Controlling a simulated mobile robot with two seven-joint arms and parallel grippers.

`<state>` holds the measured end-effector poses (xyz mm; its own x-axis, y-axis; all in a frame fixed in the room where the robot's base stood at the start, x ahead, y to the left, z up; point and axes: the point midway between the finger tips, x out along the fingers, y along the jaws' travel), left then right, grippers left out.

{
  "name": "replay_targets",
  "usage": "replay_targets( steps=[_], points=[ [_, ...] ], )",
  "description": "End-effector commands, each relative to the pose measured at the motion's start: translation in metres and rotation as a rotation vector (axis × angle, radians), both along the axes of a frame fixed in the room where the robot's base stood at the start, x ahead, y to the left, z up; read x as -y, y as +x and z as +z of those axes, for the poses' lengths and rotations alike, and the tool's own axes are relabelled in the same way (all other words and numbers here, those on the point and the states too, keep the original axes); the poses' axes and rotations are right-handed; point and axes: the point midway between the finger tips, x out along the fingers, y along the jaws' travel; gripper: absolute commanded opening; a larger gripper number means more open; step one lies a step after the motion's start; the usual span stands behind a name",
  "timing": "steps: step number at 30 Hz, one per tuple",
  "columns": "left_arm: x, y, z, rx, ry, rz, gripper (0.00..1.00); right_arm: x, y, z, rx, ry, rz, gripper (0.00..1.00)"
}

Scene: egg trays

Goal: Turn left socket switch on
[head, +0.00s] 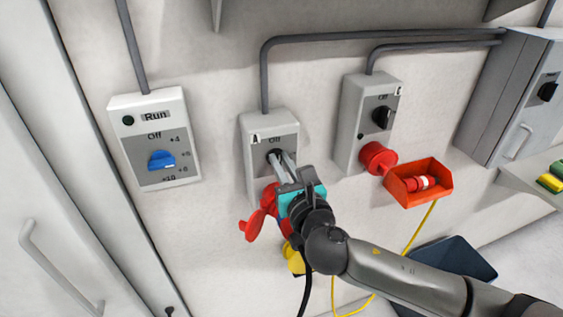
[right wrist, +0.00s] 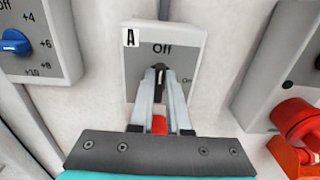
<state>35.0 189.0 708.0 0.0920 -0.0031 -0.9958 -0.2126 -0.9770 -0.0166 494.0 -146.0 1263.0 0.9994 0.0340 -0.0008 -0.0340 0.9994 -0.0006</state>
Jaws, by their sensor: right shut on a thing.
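The left socket box (head: 254,126), a grey wall box marked A, is in the middle of the head view. Its black rotary switch (right wrist: 159,78) shows in the right wrist view between the fingertips, below the label "Off"; a label "On" is to its right. The switch handle looks roughly upright, towards "Off". My right gripper (head: 276,158) is shut on the switch; it also shows in the right wrist view (right wrist: 160,88). A red socket part (right wrist: 159,125) shows below, between the fingers. My left gripper is not in view.
The right socket box (head: 352,115) has a similar black switch and a red plug (head: 377,158). A red bin (head: 420,186) is beside it. A control box (head: 147,110) with a blue knob (head: 161,161) is at left. A grey cabinet (head: 500,95) is at right.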

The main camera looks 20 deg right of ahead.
Motion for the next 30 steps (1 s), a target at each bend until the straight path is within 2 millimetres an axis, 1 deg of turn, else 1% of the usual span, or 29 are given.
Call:
replay_targets(
  steps=[8, 14, 20, 30],
  points=[
    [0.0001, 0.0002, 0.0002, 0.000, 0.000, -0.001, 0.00, 0.0004, -0.0001, -0.0003, -0.001, 0.008, -0.001, 0.00],
    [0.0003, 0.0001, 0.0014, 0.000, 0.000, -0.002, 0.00, 0.0010, -0.0002, -0.0003, -0.003, 0.070, -0.001, 0.00],
    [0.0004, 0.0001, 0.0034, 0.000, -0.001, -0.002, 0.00, 0.0026, -0.0001, -0.0005, -0.009, 0.203, -0.001, 0.00],
    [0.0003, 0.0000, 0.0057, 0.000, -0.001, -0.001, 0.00, 0.0066, 0.0002, -0.0020, -0.018, 0.521, -0.002, 0.00]
  ],
)
